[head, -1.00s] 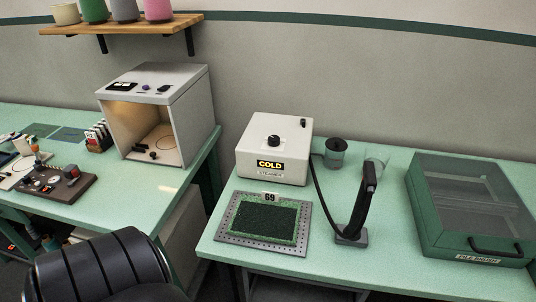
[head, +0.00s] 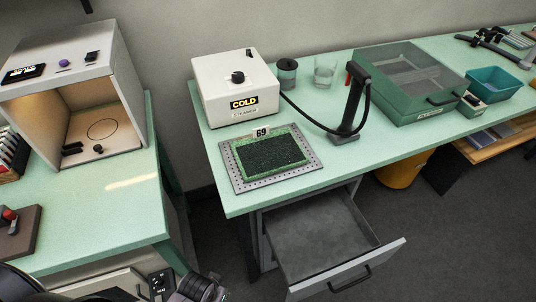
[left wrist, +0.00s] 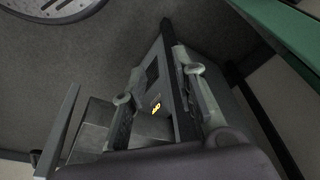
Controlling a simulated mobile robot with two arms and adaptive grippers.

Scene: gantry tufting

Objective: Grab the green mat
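The green mat (head: 270,152) lies flat on a grey perforated plate (head: 302,173) near the front edge of the middle bench in the head view. It has a bright green border and a dark green centre. A small tag marked 69 (head: 261,133) stands at its back edge. My left gripper (left wrist: 160,84) shows in the left wrist view with its fingers apart and nothing between them. It is away from the mat, which is not in that view. My right gripper is not in view.
A steamer (head: 235,88) marked COLD stands behind the mat. A black handheld tool (head: 352,98) with a hose stands to its right, before a green lidded box (head: 412,82). A drawer (head: 325,240) stands open below the bench. A light booth (head: 75,90) is left.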

